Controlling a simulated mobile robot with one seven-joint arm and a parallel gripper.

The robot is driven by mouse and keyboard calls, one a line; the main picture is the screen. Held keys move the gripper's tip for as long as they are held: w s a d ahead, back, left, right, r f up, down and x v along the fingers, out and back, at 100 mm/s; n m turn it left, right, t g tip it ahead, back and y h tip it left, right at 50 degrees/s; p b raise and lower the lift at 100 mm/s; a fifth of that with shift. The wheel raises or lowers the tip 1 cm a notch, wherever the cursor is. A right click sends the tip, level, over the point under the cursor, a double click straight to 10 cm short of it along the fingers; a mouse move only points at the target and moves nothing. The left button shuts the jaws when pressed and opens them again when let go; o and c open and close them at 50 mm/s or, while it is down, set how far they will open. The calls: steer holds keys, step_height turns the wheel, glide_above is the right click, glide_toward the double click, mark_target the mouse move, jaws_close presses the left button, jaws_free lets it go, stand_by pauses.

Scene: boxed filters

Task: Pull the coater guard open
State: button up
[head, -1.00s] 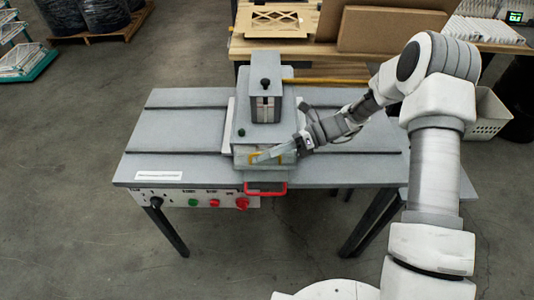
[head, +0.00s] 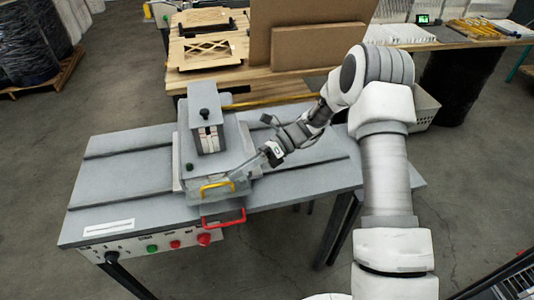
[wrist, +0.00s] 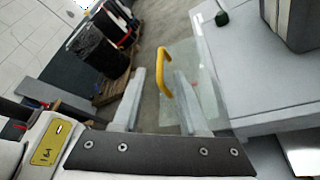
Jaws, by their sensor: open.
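The coater (head: 172,145) sits on the grey table, with a grey upright housing (head: 206,120) on top. Its guard is a clear panel, seen in the wrist view (wrist: 207,85), with a yellow handle (head: 217,187) on its front. The handle also shows in the wrist view (wrist: 163,72). My gripper (head: 238,174) is open, just right of the yellow handle in the head view. In the wrist view its fingertips (wrist: 159,75) lie either side of the handle's line of sight. I cannot tell whether they touch it. The guard looks closed against the coater front.
A red handle (head: 223,217) sticks out at the table's front, beside a panel with buttons (head: 152,248). A wooden bench with cardboard boxes (head: 318,47) stands behind. A light bin (head: 424,108) is at the right. Floor in front is clear.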

steer(key=b+v, duration=0.1)
steer(key=v, duration=1)
steer(key=shift+d, duration=0.15)
steer(key=shift+w+r, duration=0.1)
steer(key=shift+r, duration=0.05)
steer(key=s+d+r+n+t+h, duration=0.2)
steer(key=s+r+n+h, duration=0.2)
steer(key=s+r+n, duration=0.15)
steer(key=s+d+r+n+t+h, duration=0.2)
steer(key=s+r+n+t+h, duration=0.15)
steer(key=s+r, duration=0.3)
steer(key=s+d+r+n+t+h, duration=0.2)
steer(key=s+d+n+t, duration=0.1)
steer(key=s+n, duration=0.2)
steer(key=s+d+r+n+t+h, duration=0.2)
steer(key=s+d+n+t+h, duration=0.1)
steer(key=s+n, duration=0.3)
steer(key=shift+s+d+r+n+t, duration=0.4)
steer(key=shift+s+d, duration=0.25)
steer(key=shift+s, duration=0.25)
